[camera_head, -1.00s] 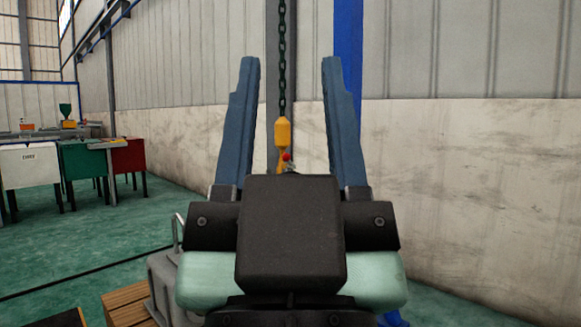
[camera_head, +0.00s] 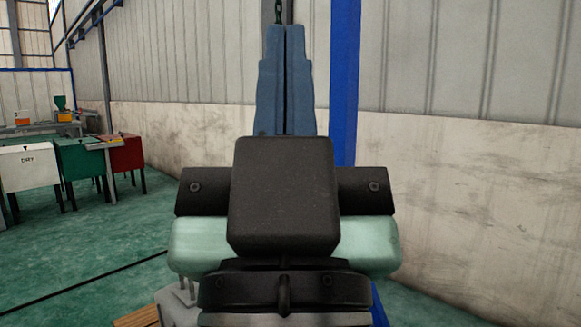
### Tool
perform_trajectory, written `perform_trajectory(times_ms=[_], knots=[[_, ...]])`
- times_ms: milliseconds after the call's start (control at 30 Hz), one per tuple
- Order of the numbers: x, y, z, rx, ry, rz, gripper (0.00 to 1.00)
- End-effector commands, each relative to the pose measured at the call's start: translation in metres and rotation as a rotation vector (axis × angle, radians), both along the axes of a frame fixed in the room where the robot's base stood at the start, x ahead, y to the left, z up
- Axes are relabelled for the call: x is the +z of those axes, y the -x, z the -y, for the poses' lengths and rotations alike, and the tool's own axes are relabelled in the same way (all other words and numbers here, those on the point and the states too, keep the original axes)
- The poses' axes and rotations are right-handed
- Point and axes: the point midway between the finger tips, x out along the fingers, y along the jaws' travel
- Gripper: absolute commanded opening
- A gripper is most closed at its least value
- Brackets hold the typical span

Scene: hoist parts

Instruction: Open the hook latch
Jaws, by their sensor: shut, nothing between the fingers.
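My gripper (camera_head: 286,30) is in the middle of the camera_head view, its two long blue fingers pointing up and pressed together with nothing between them. A short piece of dark chain (camera_head: 279,12) shows just above the fingertips. The hook and its latch are hidden behind my gripper, so I cannot tell whether the latch is open or whether the fingers touch it.
A blue post (camera_head: 345,90) stands just right of the fingers, before a grey and white wall (camera_head: 460,190). White (camera_head: 28,168), green (camera_head: 82,165) and red (camera_head: 125,152) bins stand at the left. A wooden pallet (camera_head: 138,317) lies at the bottom. The green floor at left is mostly clear.

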Motion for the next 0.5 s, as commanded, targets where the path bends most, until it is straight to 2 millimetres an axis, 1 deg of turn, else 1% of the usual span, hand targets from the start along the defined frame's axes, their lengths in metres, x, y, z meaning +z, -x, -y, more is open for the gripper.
perform_trajectory(times_ms=[33,367,400,467,500], knots=[[0.036,0.000,0.000,0.000,0.000,0.000,0.00],[0.147,0.000,0.000,0.001,0.000,0.000,0.00],[0.161,0.000,0.000,0.001,0.000,0.000,0.00],[0.181,0.000,0.000,0.001,0.000,0.000,0.00],[0.194,0.000,0.000,0.001,0.000,0.000,0.00]])
